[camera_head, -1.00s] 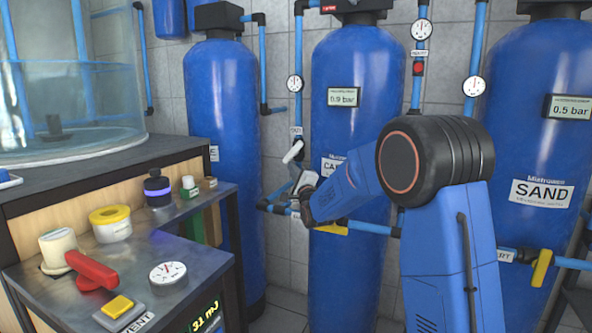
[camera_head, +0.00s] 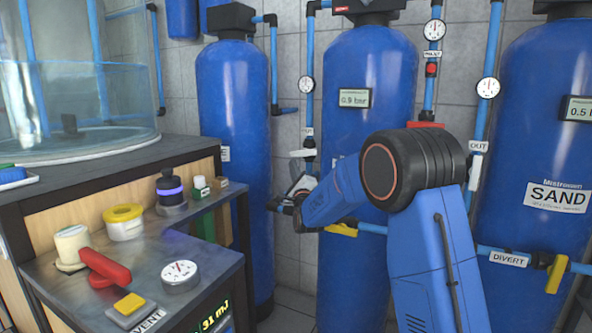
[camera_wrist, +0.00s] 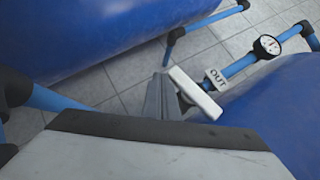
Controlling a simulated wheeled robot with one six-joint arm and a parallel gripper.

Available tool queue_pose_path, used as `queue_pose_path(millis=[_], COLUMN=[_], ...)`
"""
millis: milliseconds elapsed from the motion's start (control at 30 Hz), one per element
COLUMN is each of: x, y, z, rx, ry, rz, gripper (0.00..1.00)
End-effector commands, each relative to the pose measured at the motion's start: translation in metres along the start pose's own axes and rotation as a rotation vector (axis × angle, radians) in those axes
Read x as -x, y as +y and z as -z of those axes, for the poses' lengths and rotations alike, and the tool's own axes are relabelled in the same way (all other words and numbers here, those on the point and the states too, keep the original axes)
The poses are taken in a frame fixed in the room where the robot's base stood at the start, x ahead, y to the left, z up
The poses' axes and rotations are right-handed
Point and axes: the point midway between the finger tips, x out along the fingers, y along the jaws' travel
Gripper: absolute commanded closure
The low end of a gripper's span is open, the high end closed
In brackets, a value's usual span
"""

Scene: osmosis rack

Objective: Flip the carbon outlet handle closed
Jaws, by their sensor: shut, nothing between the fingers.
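The carbon outlet handle is a white bar on the blue pipe left of the middle tank. In the head view the handle (camera_head: 302,153) lies about level, crosswise to the upright pipe. In the wrist view the handle (camera_wrist: 196,92) lies beside the OUT label (camera_wrist: 216,79). My gripper (camera_wrist: 160,92) is shut and empty, its grey fingers close along the handle's left side; I cannot tell whether they touch it. In the head view my gripper (camera_head: 301,184) is just below the handle, partly hidden by my arm.
The carbon tank (camera_head: 368,80) stands behind my arm, and the sand tank (camera_head: 540,120) is at the right. A yellow handle (camera_head: 341,230) sits on the lower pipe. A bench (camera_head: 215,262) with a red handle (camera_head: 104,268) and a gauge (camera_head: 180,275) fills the lower left.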

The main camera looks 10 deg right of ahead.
Motion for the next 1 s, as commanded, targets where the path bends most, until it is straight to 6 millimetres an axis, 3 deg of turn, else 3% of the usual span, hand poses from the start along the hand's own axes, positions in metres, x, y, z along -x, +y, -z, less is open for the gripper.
queue_pose_path(millis=[1000], x=[-0.0048], y=[-0.0004], z=[-0.0069], rx=[-0.018], ry=[-0.001], rz=[0.018], gripper=[1.0])
